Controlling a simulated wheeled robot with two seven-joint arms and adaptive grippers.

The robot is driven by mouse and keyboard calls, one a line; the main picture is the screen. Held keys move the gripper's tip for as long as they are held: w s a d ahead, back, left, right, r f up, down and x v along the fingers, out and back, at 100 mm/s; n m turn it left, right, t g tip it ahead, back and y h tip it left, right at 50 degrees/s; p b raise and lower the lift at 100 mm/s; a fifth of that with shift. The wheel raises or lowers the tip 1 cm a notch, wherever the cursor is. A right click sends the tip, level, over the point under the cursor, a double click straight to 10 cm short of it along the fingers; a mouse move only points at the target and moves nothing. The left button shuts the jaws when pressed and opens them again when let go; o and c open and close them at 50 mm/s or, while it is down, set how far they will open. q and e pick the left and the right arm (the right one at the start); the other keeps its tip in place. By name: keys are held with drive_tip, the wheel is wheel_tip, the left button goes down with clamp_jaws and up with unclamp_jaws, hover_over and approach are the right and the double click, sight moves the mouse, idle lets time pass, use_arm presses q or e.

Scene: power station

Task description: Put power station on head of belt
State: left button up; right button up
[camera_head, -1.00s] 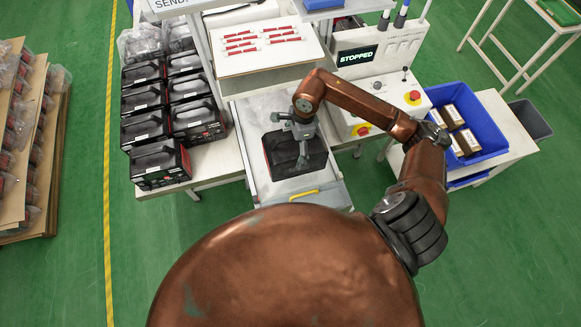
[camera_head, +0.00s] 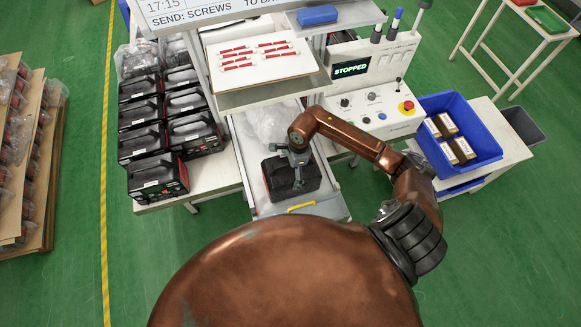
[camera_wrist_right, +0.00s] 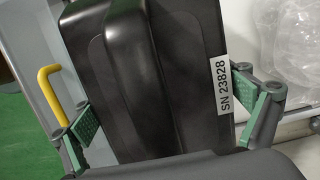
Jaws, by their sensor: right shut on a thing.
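A black power station with red sides (camera_head: 309,176) is at the near end of the white belt (camera_head: 243,156), close to the yellow handle (camera_head: 302,207). My right gripper (camera_head: 298,172) is over it, shut on it. In the right wrist view, the fingers (camera_wrist_right: 165,118) sit on either side of the dark power station (camera_wrist_right: 155,75), which carries a white label reading SN 23828 (camera_wrist_right: 223,83). I cannot tell whether its underside touches the belt. My left gripper is not in view.
Several more power stations (camera_head: 158,177) stand in rows on the left table (camera_head: 200,185). Clear plastic wrap (camera_head: 268,124) lies on the belt beyond the held unit. A shelf with red-and-white items (camera_head: 262,62) overhangs the belt. A STOPPED control panel (camera_head: 376,100) and a blue bin (camera_head: 457,105) are right.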

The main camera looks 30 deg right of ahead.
drive_tip(key=shift+o, duration=0.2)
drive_tip(key=shift+w+f, duration=0.1)
drive_tip(key=shift+f, duration=0.15)
drive_tip(key=o, duration=1.8)
drive_tip(key=shift+s+f, duration=0.1)
drive_tip(key=shift+s, duration=0.1)
drive_tip(key=shift+c, duration=0.2)
drive_tip(key=r, duration=0.4)
drive_tip(key=d+r+b, duration=0.1)
drive_tip(key=r, duration=0.7)
drive_tip(key=shift+s+d+b, duration=0.15)
drive_tip(key=shift+d+b, duration=0.15)
drive_tip(key=shift+d, duration=0.1)
